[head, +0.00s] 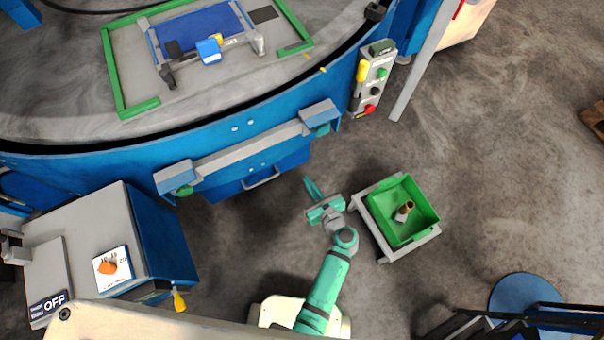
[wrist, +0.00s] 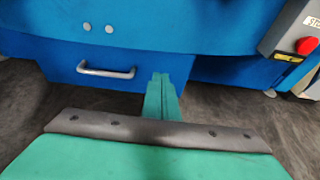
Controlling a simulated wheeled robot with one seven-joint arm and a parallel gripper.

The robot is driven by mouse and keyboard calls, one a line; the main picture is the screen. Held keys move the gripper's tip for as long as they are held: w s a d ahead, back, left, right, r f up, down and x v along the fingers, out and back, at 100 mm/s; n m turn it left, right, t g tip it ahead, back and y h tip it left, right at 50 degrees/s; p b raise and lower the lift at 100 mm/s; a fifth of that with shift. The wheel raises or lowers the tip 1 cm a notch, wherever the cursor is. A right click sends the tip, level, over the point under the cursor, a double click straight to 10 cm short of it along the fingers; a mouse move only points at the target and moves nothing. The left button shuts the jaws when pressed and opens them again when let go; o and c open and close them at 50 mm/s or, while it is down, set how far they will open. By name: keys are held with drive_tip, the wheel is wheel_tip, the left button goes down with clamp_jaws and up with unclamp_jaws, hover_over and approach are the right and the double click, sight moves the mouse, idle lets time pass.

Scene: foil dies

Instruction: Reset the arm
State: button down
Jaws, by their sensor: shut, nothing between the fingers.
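My gripper (head: 312,188) is shut and empty at the end of my teal arm. In the head view it hangs over the floor, left of the green bin and short of the blue machine. In the wrist view its closed fingers (wrist: 162,98) point at the machine's lower blue front, right of a drawer handle (wrist: 106,72). The fingers look apart from the machine.
A green bin (head: 426,202) on a stand holds small brown and white items. The large blue machine (head: 240,135) has a control box (head: 372,80). A grey-and-blue cabinet (head: 95,235) stands left. A blue round stool (head: 525,292) is lower right. Floor right of the bin is clear.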

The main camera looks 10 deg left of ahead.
drive_tip(key=shift+s+d+r, duration=0.2)
drive_tip(key=shift+s+d, duration=0.1)
drive_tip(key=shift+d, duration=0.05)
drive_tip(key=s+d+n+h, duration=0.3)
drive_tip(key=s+n+h, duration=0.4)
drive_tip(key=s+n, duration=0.85)
drive_tip(key=s+r+n+t, duration=0.1)
drive_tip(key=s+r+n, duration=0.3)
drive_tip(key=r, duration=0.4)
drive_tip(key=s+r+n+t, duration=0.1)
drive_tip(key=s+r+n, duration=0.3)
drive_tip(key=r, duration=0.4)
drive_tip(key=s+r+n+t+h, duration=0.1)
drive_tip(key=s+r+n, duration=0.3)
drive_tip(key=r, duration=0.4)
drive_tip(key=shift+a+r+n, duration=0.2)
drive_tip(key=shift+a+n, duration=0.1)
drive_tip(key=shift+n, duration=0.45)
